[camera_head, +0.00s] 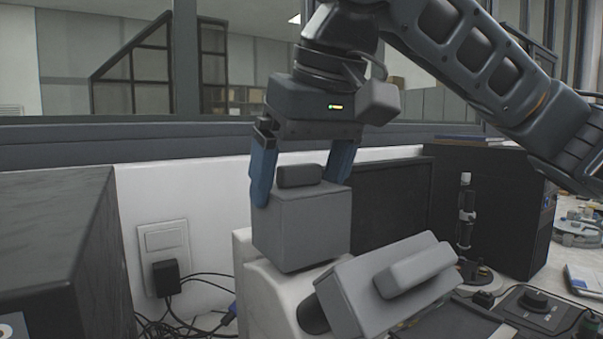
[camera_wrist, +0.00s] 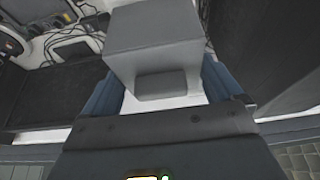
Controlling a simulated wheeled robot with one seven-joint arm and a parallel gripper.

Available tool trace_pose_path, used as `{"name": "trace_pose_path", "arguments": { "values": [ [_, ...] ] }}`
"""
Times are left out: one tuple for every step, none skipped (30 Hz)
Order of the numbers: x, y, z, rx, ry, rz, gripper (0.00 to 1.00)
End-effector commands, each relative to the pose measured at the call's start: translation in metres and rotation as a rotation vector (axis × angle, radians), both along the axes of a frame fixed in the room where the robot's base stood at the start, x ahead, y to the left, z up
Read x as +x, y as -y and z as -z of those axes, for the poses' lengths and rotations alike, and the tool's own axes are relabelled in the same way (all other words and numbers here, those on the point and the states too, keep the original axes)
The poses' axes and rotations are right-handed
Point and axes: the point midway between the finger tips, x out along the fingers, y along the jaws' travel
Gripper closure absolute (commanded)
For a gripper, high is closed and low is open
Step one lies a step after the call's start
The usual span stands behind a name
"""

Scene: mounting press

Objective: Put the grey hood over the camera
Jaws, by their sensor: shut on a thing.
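A grey box-shaped hood (camera_head: 300,230) with a dark grey grip block on top is between the blue fingers of my gripper (camera_head: 298,192). The fingers are shut on it from either side. It also shows in the wrist view (camera_wrist: 150,35), between the fingers. The hood is about upright at the white machine body (camera_head: 262,300); I cannot tell whether it rests there or hangs just above. A tilted grey block (camera_head: 360,298) with a lighter bar and a dark round end is in front, at lower right. I cannot tell for sure whether that is the camera; no other camera is clearly visible.
A black cabinet (camera_head: 50,235) stands at the left. A wall socket (camera_head: 165,245) has a black plug and loose cables. A dark computer case (camera_head: 500,205) and a small stand (camera_head: 466,215) are at the right, with a control box (camera_head: 535,308) in front. Space around the hood is tight.

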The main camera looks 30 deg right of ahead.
Motion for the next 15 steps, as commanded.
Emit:
{"name": "trace_pose_path", "arguments": {
  "values": [
    [0.0000,0.0000,-0.0003,0.000,0.000,0.000,0.39],
    [0.0000,0.0000,-0.0003,0.000,0.000,0.000,0.39],
    [0.0000,0.0000,-0.0003,0.000,0.000,0.000,0.06],
    [0.0000,0.0001,-0.0003,0.000,0.000,0.000,0.03],
    [0.0000,0.0001,-0.0003,0.000,0.000,0.000,0.00],
    [0.0000,0.0001,-0.0002,0.000,0.000,0.000,0.00],
    [0.0000,0.0001,-0.0002,0.000,0.000,0.000,0.00],
    [0.0000,0.0001,-0.0003,0.000,0.000,0.000,0.00],
    [0.0000,0.0001,-0.0002,0.000,0.000,0.000,0.00],
    [0.0000,0.0001,-0.0001,0.000,-0.001,0.000,0.00],
    [-0.0001,0.0001,-0.0002,0.000,0.000,0.000,0.00],
    [-0.0003,0.0001,-0.0009,0.000,0.000,0.000,0.00],
    [-0.0006,0.0001,-0.0020,0.000,0.000,0.000,0.00],
    [-0.0013,0.0000,-0.0036,0.000,0.000,0.000,0.00],
    [-0.0024,0.0000,-0.0067,0.000,0.000,0.000,0.00]
  ]
}}
